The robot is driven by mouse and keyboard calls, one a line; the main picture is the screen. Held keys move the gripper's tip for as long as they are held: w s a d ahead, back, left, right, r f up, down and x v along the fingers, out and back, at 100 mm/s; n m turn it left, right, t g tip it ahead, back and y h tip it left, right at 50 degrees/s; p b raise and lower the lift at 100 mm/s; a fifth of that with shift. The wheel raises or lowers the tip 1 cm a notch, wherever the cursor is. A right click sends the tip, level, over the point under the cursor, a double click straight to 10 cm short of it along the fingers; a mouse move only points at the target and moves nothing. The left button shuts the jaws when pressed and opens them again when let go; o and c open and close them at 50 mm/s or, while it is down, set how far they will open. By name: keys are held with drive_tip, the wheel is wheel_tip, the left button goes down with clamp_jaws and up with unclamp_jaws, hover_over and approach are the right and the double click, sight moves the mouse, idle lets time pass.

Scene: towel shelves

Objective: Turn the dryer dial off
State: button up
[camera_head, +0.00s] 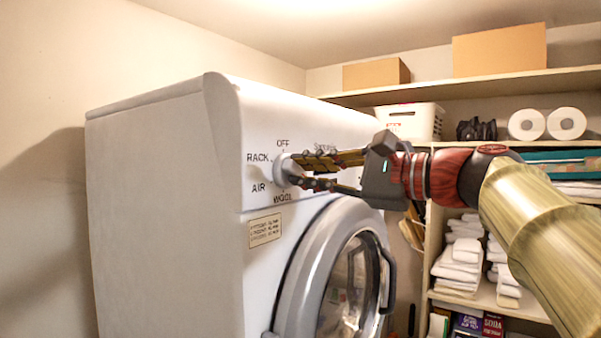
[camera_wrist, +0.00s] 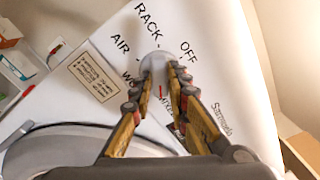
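The dial (camera_head: 284,170) is a round pale knob on the front of the white dryer (camera_head: 150,190), below its OFF label. In the wrist view the dial (camera_wrist: 155,68) has OFF, RACK and AIR labels around it. A red mark (camera_wrist: 160,92) at its lower side points away from OFF. My gripper (camera_head: 298,171) reaches in from the right, with its fingertips at the dial. In the wrist view my gripper (camera_wrist: 156,84) has its fingers apart, one tip on each side of the dial's lower part. I cannot tell whether they press on it.
The round dryer door (camera_head: 345,285) is below the dial. A labelled plate (camera_head: 265,230) sits beneath the knob. Shelves at the right hold boxes (camera_head: 500,50), a white basket (camera_head: 412,120), paper rolls (camera_head: 566,123) and folded towels (camera_head: 460,262).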

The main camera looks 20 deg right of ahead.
clamp_jaws()
drive_tip(key=shift+f+n, duration=0.1)
drive_tip(key=shift+n, duration=0.2)
drive_tip(key=n+b, duration=0.3)
drive_tip(key=shift+f+b, duration=0.15)
drive_tip(key=shift+b, duration=0.2)
drive_tip(key=n+b, duration=0.3)
drive_tip(key=n, duration=0.1)
drive_tip(key=shift+n+b, duration=0.35)
drive_tip(key=shift+n, duration=0.05)
drive_tip(key=n+b, duration=0.2)
drive_tip(key=n, duration=0.1)
drive_tip(key=shift+n, duration=0.3)
drive_tip(key=n+b, duration=0.4)
drive_tip(key=n, duration=0.2)
drive_tip(key=n+b, duration=0.3)
drive_tip(key=n, duration=0.2)
drive_tip(key=shift+w+n, duration=0.1)
drive_tip(key=shift+n, duration=0.3)
